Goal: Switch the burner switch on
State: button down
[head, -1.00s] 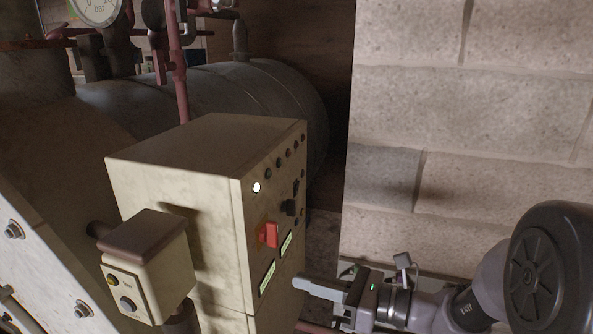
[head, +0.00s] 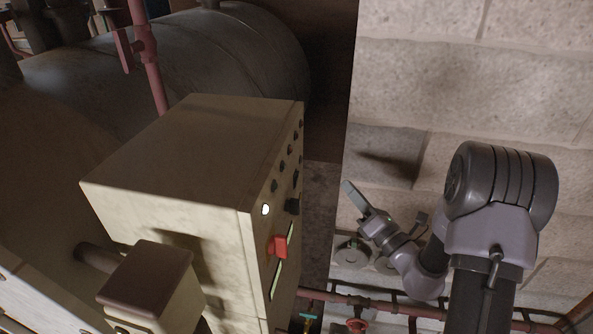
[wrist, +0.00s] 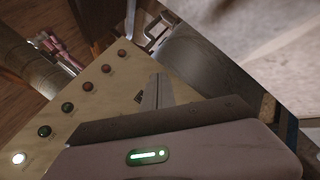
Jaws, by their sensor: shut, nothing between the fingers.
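The cream control box (head: 170,145) stands left of centre in the head view. Its narrow front panel, seen at a steep angle, carries a red switch (head: 279,246) and a black switch (head: 292,206) above it. I cannot read which one is the burner switch, or its position. My gripper (head: 350,188) is right of the panel, apart from it, with its fingers shut and empty, pointing up and left. In the wrist view the fingers (wrist: 157,92) lie in front of the cream panel (wrist: 85,115), and the gripper body hides its lower part.
A row of lamps runs along the panel, with one lit white lamp (wrist: 18,158). A smaller box (head: 150,280) stands in front at left. A stone block wall (head: 470,90) is behind my arm. A red pipe (head: 400,308) runs low along it. A large tank (head: 220,60) lies behind.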

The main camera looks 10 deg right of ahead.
jog(key=w+a+r+p, duration=0.1)
jog(key=w+a+p, duration=0.1)
jog(key=a, duration=0.6)
jog(key=shift+w+a+p, duration=0.3)
jog(key=shift+w, duration=0.25)
dwell(1.6)
jog(key=shift+w+a, duration=0.1)
jog(key=shift+a, duration=0.3)
jog(key=shift+w+a, duration=0.1)
jog(key=shift+a, duration=0.2)
dwell(0.5)
jog(key=shift+d, duration=0.1)
jog(key=shift+s+d, duration=0.25)
jog(key=shift+d, duration=0.4)
jog(key=shift+s+d+f+b, duration=0.1)
jog(key=shift+s+d+b, duration=0.2)
jog(key=shift+d, duration=0.5)
jog(key=shift+s+d+f+b, duration=0.1)
jog(key=shift+s+d+b, duration=0.2)
jog(key=shift+d, duration=0.5)
jog(key=shift+s+d+f+b, duration=0.15)
jog(key=shift+d+b, duration=0.2)
jog(key=shift+d, duration=0.45)
